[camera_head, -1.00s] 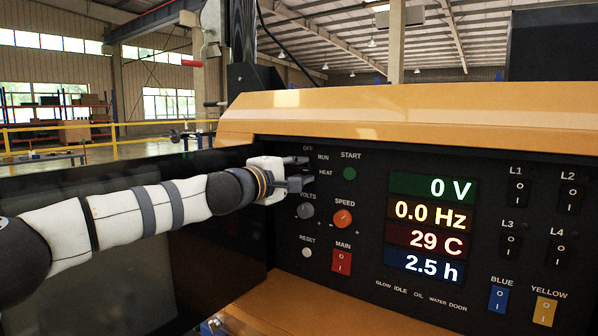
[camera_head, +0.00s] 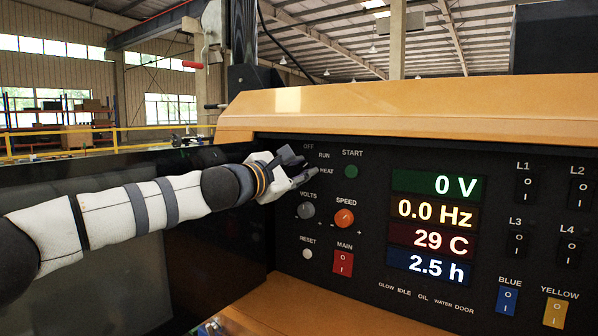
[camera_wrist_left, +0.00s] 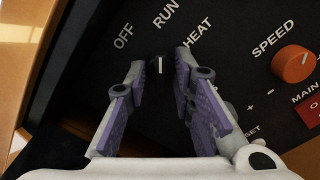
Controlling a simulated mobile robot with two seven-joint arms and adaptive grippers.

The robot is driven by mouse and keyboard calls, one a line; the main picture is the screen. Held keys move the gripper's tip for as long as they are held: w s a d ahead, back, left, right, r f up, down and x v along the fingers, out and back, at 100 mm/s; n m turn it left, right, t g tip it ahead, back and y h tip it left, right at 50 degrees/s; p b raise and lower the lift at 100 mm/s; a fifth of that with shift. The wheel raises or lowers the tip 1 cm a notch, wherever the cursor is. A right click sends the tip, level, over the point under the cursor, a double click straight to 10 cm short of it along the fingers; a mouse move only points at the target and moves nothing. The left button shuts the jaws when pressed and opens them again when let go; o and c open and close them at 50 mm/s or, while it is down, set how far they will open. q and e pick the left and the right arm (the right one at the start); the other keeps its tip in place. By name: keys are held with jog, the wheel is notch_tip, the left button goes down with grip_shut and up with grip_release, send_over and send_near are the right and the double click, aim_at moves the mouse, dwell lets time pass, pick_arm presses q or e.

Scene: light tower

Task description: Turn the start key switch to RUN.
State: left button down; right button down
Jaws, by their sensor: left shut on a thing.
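The start key switch (camera_wrist_left: 160,68) is a small dark knob with a white mark, seen in the left wrist view below the OFF, RUN and HEAT labels. Its mark points up, roughly towards RUN. My left gripper (camera_head: 306,166) reaches in from the left and is turned at a slant at the switch. In the left wrist view, the fingers of my left gripper (camera_wrist_left: 160,72) are on either side of the knob and shut on it. In the head view the fingers hide the knob. My right gripper is not in view.
The black control panel also carries the orange SPEED knob (camera_head: 344,218), the VOLTS knob (camera_head: 306,210), the green START button (camera_head: 351,171) and the red MAIN switch (camera_head: 343,263). Lit displays (camera_head: 434,228) stand to the right. An orange hood (camera_head: 400,110) overhangs the panel.

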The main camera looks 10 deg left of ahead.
pick_arm(q)
jog(key=shift+r+n, duration=0.15)
jog(key=shift+n, duration=0.25)
jog(key=c, duration=1.7)
grip_release()
jog(key=shift+w+d, duration=0.1)
